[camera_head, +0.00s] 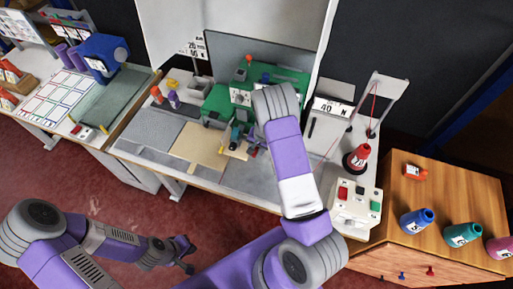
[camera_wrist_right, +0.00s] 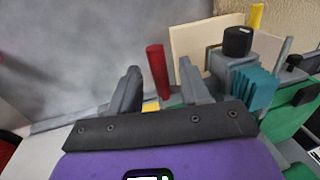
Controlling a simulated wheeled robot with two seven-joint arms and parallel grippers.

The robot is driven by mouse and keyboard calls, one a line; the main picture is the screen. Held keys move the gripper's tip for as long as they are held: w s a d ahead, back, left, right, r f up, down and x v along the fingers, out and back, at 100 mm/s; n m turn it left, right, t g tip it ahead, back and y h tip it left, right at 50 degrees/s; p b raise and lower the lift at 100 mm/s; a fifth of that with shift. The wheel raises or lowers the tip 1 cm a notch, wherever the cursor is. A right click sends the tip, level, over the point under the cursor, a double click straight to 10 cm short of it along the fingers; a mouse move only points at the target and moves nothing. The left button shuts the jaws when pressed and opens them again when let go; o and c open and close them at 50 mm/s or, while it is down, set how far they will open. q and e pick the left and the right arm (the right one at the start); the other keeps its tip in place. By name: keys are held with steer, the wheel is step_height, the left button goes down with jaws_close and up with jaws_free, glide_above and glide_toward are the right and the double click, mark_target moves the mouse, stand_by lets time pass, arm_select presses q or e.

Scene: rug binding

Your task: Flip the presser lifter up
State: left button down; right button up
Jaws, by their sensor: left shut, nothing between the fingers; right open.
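The green sewing machine (camera_head: 217,102) stands on the worktable at the back, partly covered by my right arm. In the right wrist view a red upright rod (camera_wrist_right: 157,72) shows between the two grey fingers of my right gripper (camera_wrist_right: 159,88); it looks like the presser lifter, but I cannot tell for sure. The fingers are open and apart, and I see no clear contact with the rod. A teal ribbed block (camera_wrist_right: 256,86) and a black knob (camera_wrist_right: 237,42) are right of the fingers. My left gripper (camera_head: 187,256) is shut and empty, low in front of the table.
A tan sheet (camera_head: 200,145) lies on the table left of the machine. A red thread cone (camera_head: 357,158) and a button box (camera_head: 355,205) stand to the right. Several bottles, one blue (camera_head: 416,220), stand on a wooden cabinet (camera_head: 390,240). The floor before the table is clear.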

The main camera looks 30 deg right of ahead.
step_height(320, 180, up, 8)
steer(key=s+d, duration=0.1)
steer(key=shift+f, duration=0.25)
steer(key=shift+s+f, duration=0.1)
stand_by(0.3)
steer(key=s+a+f+n, duration=0.1)
steer(key=s+a+f, duration=0.1)
steer(key=s+f, duration=0.1)
steer(key=s+a+f+n+g, duration=0.1)
steer(key=s+a+f, duration=0.2)
steer(key=s, duration=0.1)
steer(key=s+a+f+n, duration=0.1)
steer(key=s+a+f, duration=0.1)
steer(key=s+f, duration=0.1)
steer(key=shift+s+a+g, duration=0.3)
steer(key=s+a+n+y, duration=0.3)
steer(key=s+a+n, duration=0.1)
steer(key=s+a, duration=0.85)
step_height(320, 180, down, 11)
steer(key=w+a+b, duration=0.1)
steer(key=w+b, duration=0.1)
steer(key=b, duration=0.7)
steer(key=shift+a+b, duration=0.15)
steer(key=shift+b, duration=0.25)
steer(key=shift+r, duration=0.15)
